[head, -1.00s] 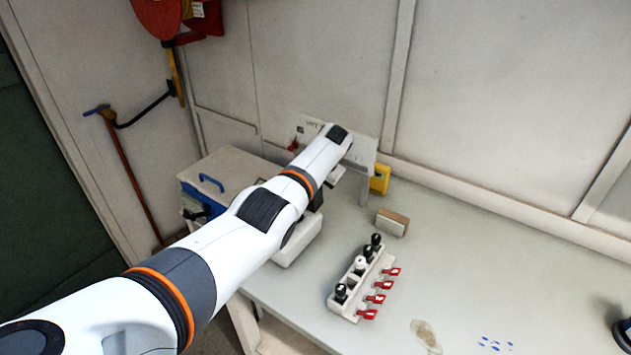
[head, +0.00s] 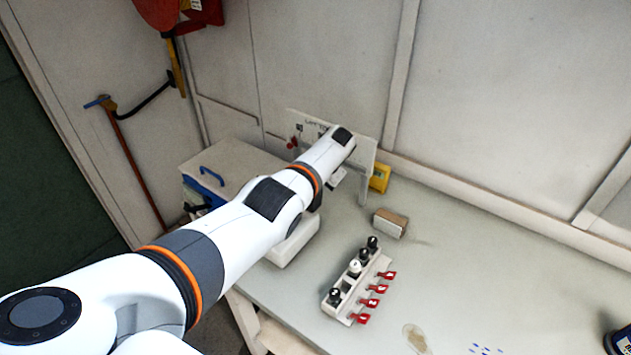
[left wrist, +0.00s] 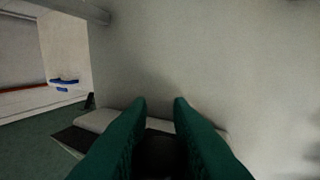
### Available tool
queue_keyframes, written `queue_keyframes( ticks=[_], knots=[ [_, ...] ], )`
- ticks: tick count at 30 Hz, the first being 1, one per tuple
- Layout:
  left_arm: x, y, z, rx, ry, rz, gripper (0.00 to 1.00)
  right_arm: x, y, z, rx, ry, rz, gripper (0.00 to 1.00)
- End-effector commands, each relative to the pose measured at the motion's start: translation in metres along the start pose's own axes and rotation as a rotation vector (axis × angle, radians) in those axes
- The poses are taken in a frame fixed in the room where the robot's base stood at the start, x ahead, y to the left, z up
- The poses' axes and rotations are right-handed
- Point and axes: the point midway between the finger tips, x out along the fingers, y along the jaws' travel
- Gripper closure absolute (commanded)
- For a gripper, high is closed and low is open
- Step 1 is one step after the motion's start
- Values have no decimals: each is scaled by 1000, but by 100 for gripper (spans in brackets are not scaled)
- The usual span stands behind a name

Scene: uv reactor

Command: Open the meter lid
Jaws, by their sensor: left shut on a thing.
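My left arm reaches across the bench in the head view, and its gripper is hidden there behind the arm. In the left wrist view the two green fingers of my left gripper (left wrist: 160,103) are shut on a dark thing (left wrist: 160,155) low between them. I cannot tell what part it is. No meter lid can be made out for sure. A white housing (head: 293,246) stands on the bench, partly covered by my arm. My right gripper is not in view.
A box with a blue handle (head: 212,176) stands at the bench's left end. A white panel on legs (head: 362,155), a yellow device (head: 380,177) and a small block (head: 390,223) are behind. A rack with red tags (head: 345,300) stands in front. The bench's right side is mostly clear.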

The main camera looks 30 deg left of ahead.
Motion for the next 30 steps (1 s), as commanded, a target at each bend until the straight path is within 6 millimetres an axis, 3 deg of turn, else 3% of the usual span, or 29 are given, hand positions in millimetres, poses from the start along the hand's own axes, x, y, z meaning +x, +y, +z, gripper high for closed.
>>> queue_keyframes(
  ticks=[5,6,10,20,27,30],
  knots=[
    [6,-6,-4,5,13,-8,100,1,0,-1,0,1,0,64],
    [6,-6,-4,5,13,-8,80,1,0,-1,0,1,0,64],
    [5,-5,-4,4,11,-6,60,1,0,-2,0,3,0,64],
    [-1,-2,-1,2,4,-3,60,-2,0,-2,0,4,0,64],
    [-34,-1,-1,2,2,-3,60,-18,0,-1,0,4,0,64],
    [-50,-2,0,2,1,-3,60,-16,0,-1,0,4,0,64]
  ],
)
